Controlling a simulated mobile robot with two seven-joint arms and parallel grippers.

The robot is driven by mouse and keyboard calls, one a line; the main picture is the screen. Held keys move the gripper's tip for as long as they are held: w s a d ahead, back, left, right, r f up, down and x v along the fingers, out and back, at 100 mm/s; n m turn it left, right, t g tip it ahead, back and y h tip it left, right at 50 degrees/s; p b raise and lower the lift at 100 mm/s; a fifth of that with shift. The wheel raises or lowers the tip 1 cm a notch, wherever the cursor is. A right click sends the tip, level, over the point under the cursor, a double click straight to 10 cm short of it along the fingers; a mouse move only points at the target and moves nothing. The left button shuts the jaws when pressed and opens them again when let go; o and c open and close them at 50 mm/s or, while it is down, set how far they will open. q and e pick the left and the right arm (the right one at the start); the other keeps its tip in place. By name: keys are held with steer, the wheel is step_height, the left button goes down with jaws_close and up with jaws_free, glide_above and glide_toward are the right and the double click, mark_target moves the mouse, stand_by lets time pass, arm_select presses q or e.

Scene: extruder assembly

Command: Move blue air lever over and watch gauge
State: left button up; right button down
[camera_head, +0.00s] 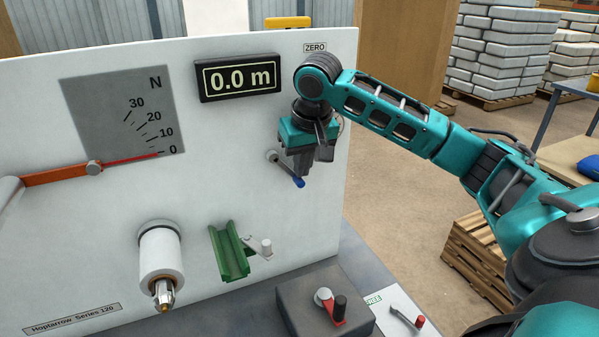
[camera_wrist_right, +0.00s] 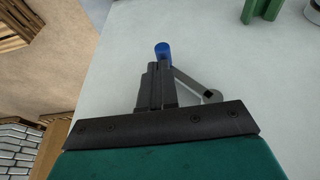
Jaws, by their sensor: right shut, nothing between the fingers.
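The blue-tipped air lever (camera_head: 299,182) is on the white panel, below the ZERO label. Its grey arm slants from its pivot down and right to the blue end. My right gripper (camera_head: 303,172) is shut with nothing in it, at the lever beside the blue end. In the right wrist view the fingers (camera_wrist_right: 155,88) are together, and the blue end (camera_wrist_right: 162,50) shows just past their tips; I cannot tell whether they touch. The gauge (camera_head: 125,115), marked N, has its red needle at 0. My left gripper is not in view.
A digital display (camera_head: 238,78) reads 0.0 m. Below are a white cylinder with a brass tip (camera_head: 160,262), a green channel (camera_head: 229,251) and a dark box (camera_head: 322,305) with a red lever. Another red-tipped lever (camera_head: 407,320) is at the lower right. Pallets stand behind.

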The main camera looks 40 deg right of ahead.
mark_target(288, 174)
steer(key=shift+w+a+f, duration=0.25)
steer(key=shift+a+f, duration=0.2)
steer(key=shift+a, duration=0.3)
steer(key=shift+w+a+f, duration=0.2)
steer(key=shift+a+f, duration=0.2)
steer(key=shift+a, duration=0.3)
steer(key=shift+r, duration=2.6)
steer(key=shift+f, duration=0.1)
